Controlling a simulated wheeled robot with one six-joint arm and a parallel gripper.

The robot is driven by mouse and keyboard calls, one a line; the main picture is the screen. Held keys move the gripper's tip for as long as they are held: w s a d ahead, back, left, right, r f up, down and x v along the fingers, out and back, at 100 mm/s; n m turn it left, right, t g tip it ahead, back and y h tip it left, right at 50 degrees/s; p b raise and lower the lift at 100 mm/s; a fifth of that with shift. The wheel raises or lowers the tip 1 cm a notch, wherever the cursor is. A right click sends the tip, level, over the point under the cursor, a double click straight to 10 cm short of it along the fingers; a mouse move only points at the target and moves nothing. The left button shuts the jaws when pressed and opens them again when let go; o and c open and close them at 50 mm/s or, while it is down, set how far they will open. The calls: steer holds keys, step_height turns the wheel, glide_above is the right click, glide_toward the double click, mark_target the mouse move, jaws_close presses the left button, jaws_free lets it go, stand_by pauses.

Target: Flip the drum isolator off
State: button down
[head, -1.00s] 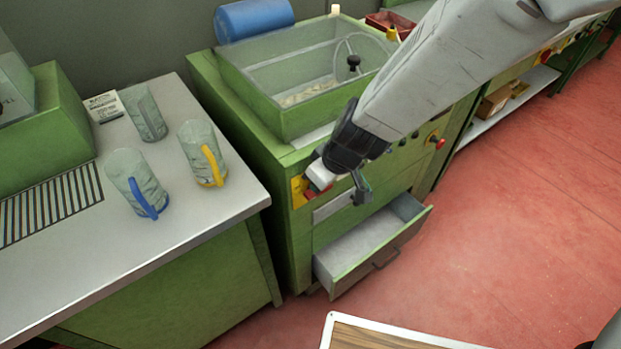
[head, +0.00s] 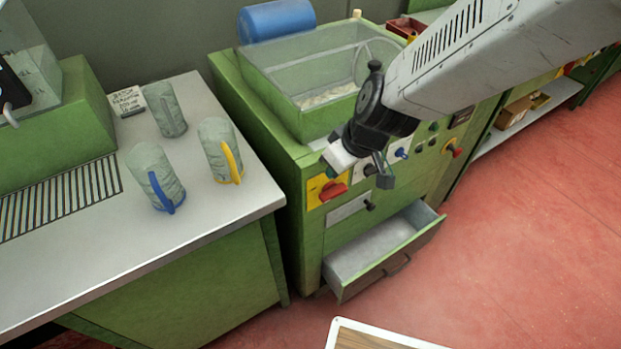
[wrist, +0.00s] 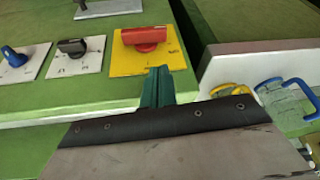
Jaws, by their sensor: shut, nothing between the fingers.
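The drum isolator appears to be the red rotary handle (head: 333,191) on a yellow plate on the front of the green machine. It also shows in the wrist view (wrist: 144,36), where the handle lies across the plate. Its markings are too small to read. My gripper (head: 385,179) is shut and empty, in front of the panel and to the right of the red handle. In the wrist view the shut fingers (wrist: 160,72) point toward the lower edge of the yellow plate. I cannot tell whether they touch it.
Black (wrist: 72,48) and blue (wrist: 14,56) knobs sit beside the isolator. An open drawer (head: 385,250) juts out below. A glass-sided tank (head: 310,75) tops the machine. Several mugs, one with a yellow handle (head: 220,150), stand on the left bench. Red floor is clear at right.

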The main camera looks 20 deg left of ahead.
steer(key=s+a+r, duration=0.2)
steer(key=s+r, duration=0.3)
steer(key=s, duration=0.3)
steer(key=shift+s+a, duration=0.15)
steer(key=shift+s, duration=0.15)
steer(key=s+d+r+m+h, duration=0.1)
steer(key=s+d+r+m, duration=0.2)
steer(key=d, duration=0.9)
steer(key=s+d+r+m+h, duration=0.1)
steer(key=d+r+m, duration=0.4)
steer(key=d, duration=0.8)
steer(key=s+d+r+m+h, duration=0.2)
steer(key=s+d+r+m, duration=0.2)
steer(key=d, duration=0.9)
steer(key=shift+s+r, duration=0.25)
steer(key=shift+s, duration=0.05)
